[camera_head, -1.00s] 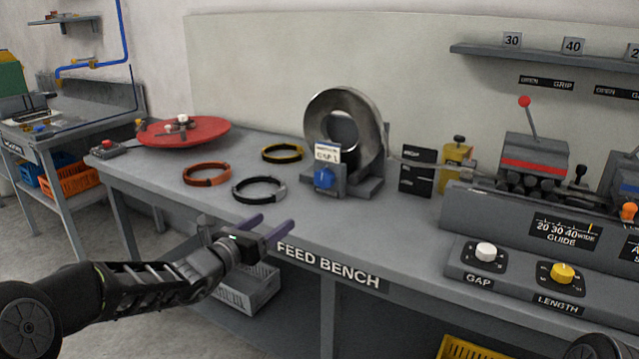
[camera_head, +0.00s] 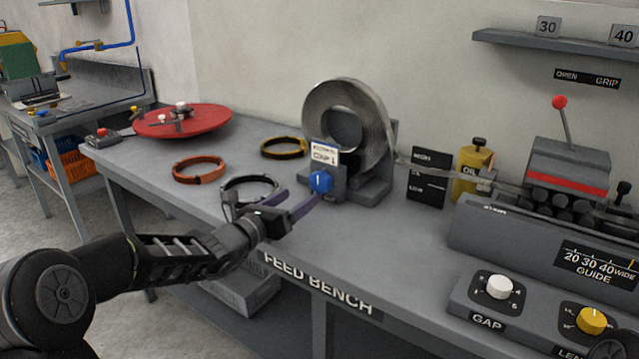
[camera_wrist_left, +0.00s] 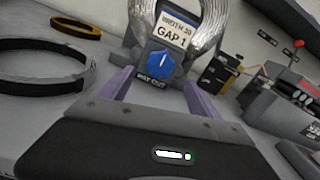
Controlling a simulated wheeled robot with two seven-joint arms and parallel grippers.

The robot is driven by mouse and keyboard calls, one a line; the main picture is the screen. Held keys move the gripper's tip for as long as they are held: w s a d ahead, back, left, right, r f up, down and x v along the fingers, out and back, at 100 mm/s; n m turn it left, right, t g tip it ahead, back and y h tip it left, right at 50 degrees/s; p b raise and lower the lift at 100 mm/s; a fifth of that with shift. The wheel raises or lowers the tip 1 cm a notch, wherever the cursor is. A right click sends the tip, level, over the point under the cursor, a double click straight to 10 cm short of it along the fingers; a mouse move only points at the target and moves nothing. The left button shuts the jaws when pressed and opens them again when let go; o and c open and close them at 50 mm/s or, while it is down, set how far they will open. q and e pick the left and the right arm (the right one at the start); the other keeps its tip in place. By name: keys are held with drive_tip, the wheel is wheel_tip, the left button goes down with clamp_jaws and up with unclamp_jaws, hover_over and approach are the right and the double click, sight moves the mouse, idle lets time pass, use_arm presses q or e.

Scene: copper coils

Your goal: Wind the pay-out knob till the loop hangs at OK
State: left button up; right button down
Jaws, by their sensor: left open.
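The blue pay-out knob (camera_head: 321,182) is on the front of the coil stand, under a card reading GAP 1. The knob also shows in the left wrist view (camera_wrist_left: 160,63), above the PAY OUT label. My left gripper (camera_head: 303,197) is open and empty, its fingertips just short of the knob and apart from it. In the left wrist view the fingers (camera_wrist_left: 157,82) lie to either side of the knob. The metal strip (camera_head: 402,161) runs nearly straight from the coil (camera_head: 326,100) past the dark level board (camera_head: 428,184). I cannot read its exact level. My right gripper is out of view.
Black (camera_head: 236,187), orange (camera_head: 199,170) and yellow (camera_head: 284,148) rings lie on the bench left of the stand. A red turntable (camera_head: 205,122) is farther left. A yellow oil can (camera_head: 471,180) and the guide unit (camera_head: 500,228) stand to the right.

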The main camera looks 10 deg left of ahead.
sight(318, 184)
use_arm(q)
drive_tip(key=shift+x, duration=3.95)
drive_tip(key=shift+c, duration=0.3)
drive_tip(key=c, duration=1.3)
drive_tip(key=shift+a+f+m+b, duration=0.1)
drive_tip(key=shift+f+m+b, duration=0.1)
drive_tip(key=shift+m+b, duration=0.3)
drive_tip(key=m+b, duration=0.6)
drive_tip(key=b, duration=0.4)
drive_tip(key=shift+f, duration=0.2)
drive_tip(key=m+b, duration=0.2)
drive_tip(key=shift+r+b, duration=0.15)
drive_tip(key=shift+b, duration=0.2)
drive_tip(key=shift+r+m+b, duration=0.15)
drive_tip(key=shift+m+b, duration=0.6)
drive_tip(key=shift+m, duration=0.25)
